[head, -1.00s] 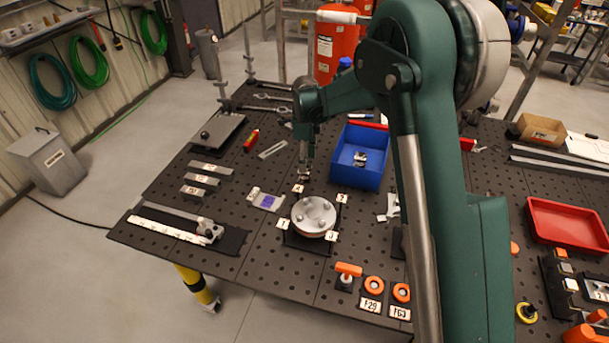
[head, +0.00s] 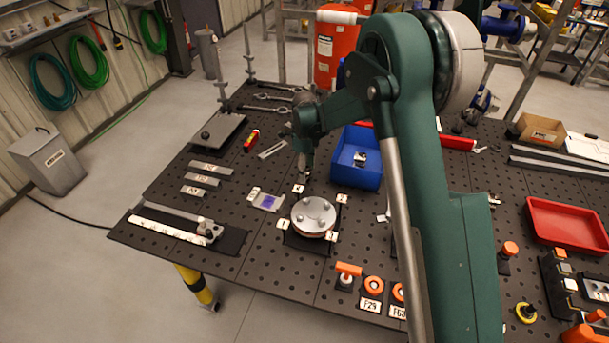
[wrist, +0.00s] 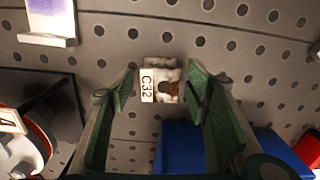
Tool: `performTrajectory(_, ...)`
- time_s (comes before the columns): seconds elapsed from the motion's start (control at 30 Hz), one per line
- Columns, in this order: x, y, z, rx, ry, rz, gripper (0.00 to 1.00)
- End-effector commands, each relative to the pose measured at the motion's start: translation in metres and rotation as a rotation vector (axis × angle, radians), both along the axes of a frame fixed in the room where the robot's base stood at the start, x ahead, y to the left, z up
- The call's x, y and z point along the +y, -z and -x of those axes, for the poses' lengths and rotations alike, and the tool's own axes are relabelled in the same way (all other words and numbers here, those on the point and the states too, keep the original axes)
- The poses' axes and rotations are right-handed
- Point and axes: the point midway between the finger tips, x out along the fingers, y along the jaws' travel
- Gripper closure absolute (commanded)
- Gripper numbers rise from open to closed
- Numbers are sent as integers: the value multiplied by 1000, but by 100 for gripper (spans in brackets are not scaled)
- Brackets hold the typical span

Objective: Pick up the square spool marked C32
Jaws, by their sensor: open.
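The square spool marked C32 (wrist: 168,86) is a small metallic block with a dark round spot. Its white C32 label (wrist: 147,86) faces the camera in the wrist view. It sits on the perforated table between the two green fingers of my gripper (wrist: 161,90), which are open with a gap on each side. In the head view my gripper (head: 306,175) points down at the table, left of the blue bin and behind the round flanged disc. The spool is not clearly seen there.
The blue bin (head: 347,177) stands close to my gripper, with a metal part inside. The round disc (head: 313,216) with numbered tags lies just in front. A small plate with a purple patch (head: 268,202) is at left. A red tray (head: 568,225) is far right.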

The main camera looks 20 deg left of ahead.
Motion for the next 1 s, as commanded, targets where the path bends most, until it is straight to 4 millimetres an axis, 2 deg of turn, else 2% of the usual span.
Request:
performTrajectory(0.47, 0, 0, 0, 0, 0, 0, 52)
performTrajectory(0.73, 0, -1, 0, 0, 0, 0, 86)
performTrajectory(1.0, 0, -1, 0, 0, 0, 0, 86)
